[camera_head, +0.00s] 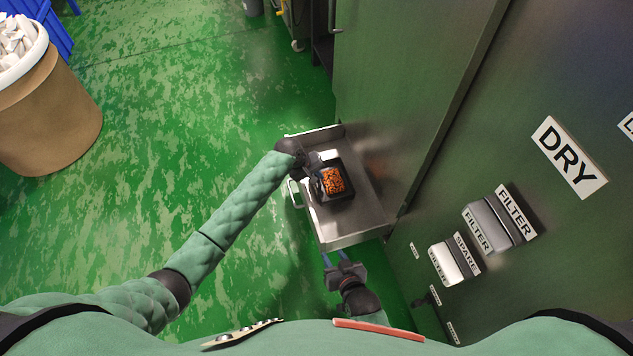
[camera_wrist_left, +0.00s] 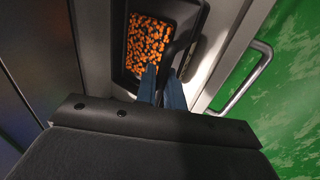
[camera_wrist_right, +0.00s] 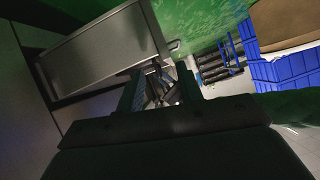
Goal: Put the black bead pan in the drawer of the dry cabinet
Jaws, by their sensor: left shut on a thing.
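The black bead pan (camera_head: 346,193) with orange beads is inside the open metal drawer (camera_head: 372,214) of the dry cabinet (camera_head: 540,110). It also shows in the left wrist view (camera_wrist_left: 191,33). My left gripper (camera_head: 318,178) is at the pan's left side, shut on its edge or handle; in the left wrist view its blue fingers (camera_wrist_left: 165,86) meet the pan's near side. Whether the pan touches the drawer floor I cannot tell. My right gripper (camera_head: 340,262) is below the drawer's near end, fingers apart and empty; they also show in the right wrist view (camera_wrist_right: 158,88).
The drawer's handle (camera_head: 294,193) is on its left side. Labelled filter boxes (camera_head: 487,225) stick out from the cabinet front on the right. A brown drum (camera_head: 50,115) stands far left, with blue crates (camera_head: 45,18) behind it. Green floor between is clear.

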